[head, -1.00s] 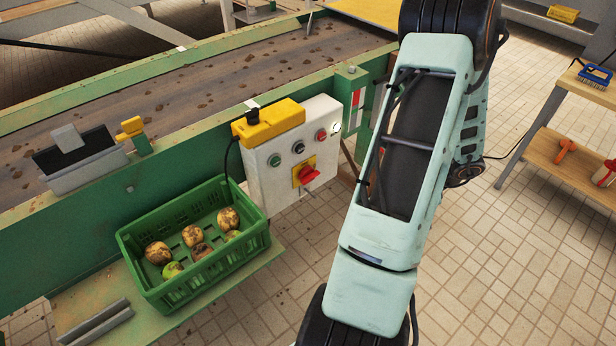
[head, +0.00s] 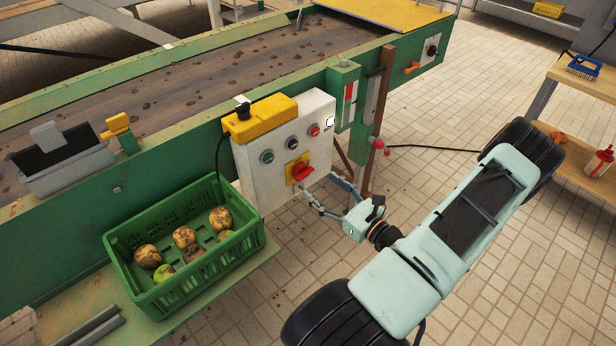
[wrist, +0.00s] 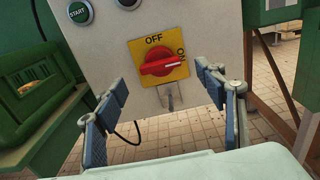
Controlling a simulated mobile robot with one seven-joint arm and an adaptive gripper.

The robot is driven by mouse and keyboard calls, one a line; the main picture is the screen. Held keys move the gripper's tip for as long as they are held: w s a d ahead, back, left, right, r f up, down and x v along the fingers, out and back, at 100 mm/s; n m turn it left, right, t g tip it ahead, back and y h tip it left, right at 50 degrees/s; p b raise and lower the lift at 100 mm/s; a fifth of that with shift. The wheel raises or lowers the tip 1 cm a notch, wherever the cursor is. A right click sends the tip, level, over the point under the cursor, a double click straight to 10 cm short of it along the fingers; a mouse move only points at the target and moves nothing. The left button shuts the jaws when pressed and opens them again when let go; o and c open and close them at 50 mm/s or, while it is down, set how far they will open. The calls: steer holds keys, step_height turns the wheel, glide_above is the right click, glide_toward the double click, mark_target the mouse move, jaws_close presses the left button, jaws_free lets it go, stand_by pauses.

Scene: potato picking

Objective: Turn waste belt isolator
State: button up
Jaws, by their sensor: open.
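The isolator is a red rotary knob (head: 302,171) on a yellow plate, low on the front of a white control box (head: 318,112). In the wrist view the knob (wrist: 160,66) lies nearly level, its white mark towards ON at the right. OFF is printed above it. My gripper (head: 322,188) is open and empty in front of the box, just below and right of the knob in the head view. In the wrist view its two fingers (wrist: 162,82) stand wide apart, one on each side below the knob, with no visible contact.
A green crate (head: 128,284) of several potatoes stands left of the box. A START button (wrist: 80,12) sits above left of the knob. The green conveyor frame (head: 70,188) runs behind. A dark post (head: 381,100) stands right of the box.

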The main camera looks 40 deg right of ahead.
mark_target(307, 175)
steer(key=w, duration=0.6)
steer(key=shift+w+a, duration=0.2)
steer(key=shift+a, duration=0.1)
steer(key=c, duration=1.1)
steer(key=shift+c, duration=0.3)
